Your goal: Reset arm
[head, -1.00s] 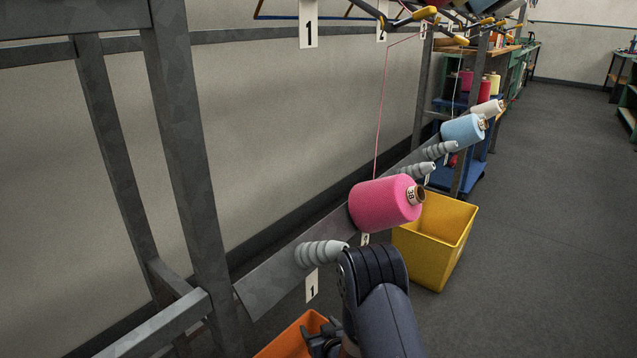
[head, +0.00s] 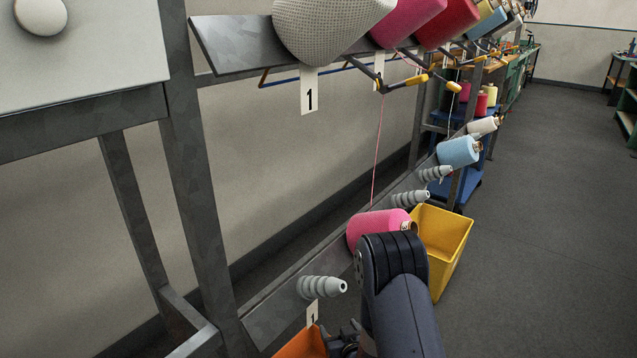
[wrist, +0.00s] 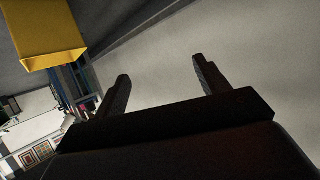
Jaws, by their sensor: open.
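My gripper (wrist: 162,85) shows in the wrist view with its two dark fingers spread wide and nothing between them. In the head view my gripper (head: 345,342) is low, at the bottom edge, partly hidden by my own arm. It is beside the orange bin (head: 302,344) and below the empty grey ribbed peg (head: 320,287) over label 1. A pink yarn cone (head: 378,226) sits on the lower rail just behind my arm, which hides part of it.
A yellow bin (head: 440,240) stands on the floor right of the rail. A blue cone (head: 458,151) and a white cone sit farther along. Large cones, including a grey one (head: 325,25), line the upper shelf. Grey frame posts (head: 200,170) stand at left. The floor at right is clear.

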